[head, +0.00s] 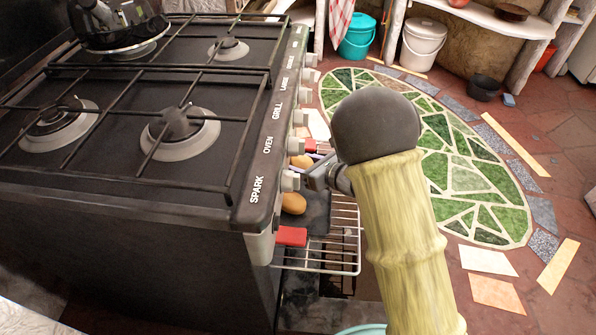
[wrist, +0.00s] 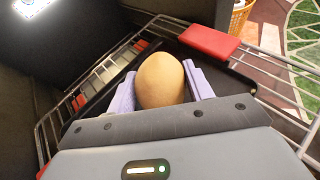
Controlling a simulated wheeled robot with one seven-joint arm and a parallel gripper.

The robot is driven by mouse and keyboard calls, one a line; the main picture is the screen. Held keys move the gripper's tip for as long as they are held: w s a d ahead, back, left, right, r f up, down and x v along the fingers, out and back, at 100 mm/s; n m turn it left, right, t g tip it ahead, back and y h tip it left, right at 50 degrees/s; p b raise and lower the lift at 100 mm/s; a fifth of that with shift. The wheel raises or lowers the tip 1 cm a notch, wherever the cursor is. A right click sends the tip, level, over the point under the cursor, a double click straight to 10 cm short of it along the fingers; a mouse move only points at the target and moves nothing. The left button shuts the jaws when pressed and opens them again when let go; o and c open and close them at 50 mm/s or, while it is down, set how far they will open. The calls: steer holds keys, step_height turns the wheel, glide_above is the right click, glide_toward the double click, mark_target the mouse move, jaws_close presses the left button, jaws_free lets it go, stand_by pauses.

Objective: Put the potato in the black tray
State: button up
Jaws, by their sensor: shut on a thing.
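A brown potato (wrist: 161,82) sits between the two pale purple fingers of my gripper (wrist: 159,74) in the wrist view. The gripper is shut on it. The black tray (wrist: 242,86) lies around and beneath the potato on the pulled-out wire rack; whether the potato touches it I cannot tell. In the head view my gripper (head: 312,168) is over the rack beside the stove front, and the tray (head: 318,212) shows partly. Two brown round shapes show there, one higher (head: 301,161) and one lower (head: 293,203); the stove edge and my gripper partly hide them.
The wire rack (head: 345,238) has red pads (head: 291,236) and juts from the black stove (head: 215,200). Stove knobs (head: 290,181) stand close to my gripper. Open floor with a green mosaic (head: 470,180) lies to the right. Buckets (head: 422,45) stand at the back.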

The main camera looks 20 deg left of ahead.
steer(key=shift+w+a, duration=0.15)
steer(key=shift+a, duration=0.3)
steer(key=shift+a, duration=0.1)
steer(key=f, duration=0.1)
steer(key=f+b, duration=0.1)
steer(key=a+f+b, duration=0.1)
steer(key=shift+w, duration=0.25)
steer(key=shift+f, duration=0.25)
steer(key=shift+f+b, duration=0.2)
steer(key=shift+b, duration=0.1)
steer(key=o, duration=1)
steer(key=shift+r, duration=0.2)
steer(key=shift+d+r+p, duration=0.15)
steer(key=shift+d+p, duration=0.1)
steer(key=shift+p, duration=0.1)
steer(key=p+v, duration=0.3)
steer(key=v, duration=0.8)
steer(key=shift+s+d, duration=0.15)
steer(key=shift+d, duration=0.1)
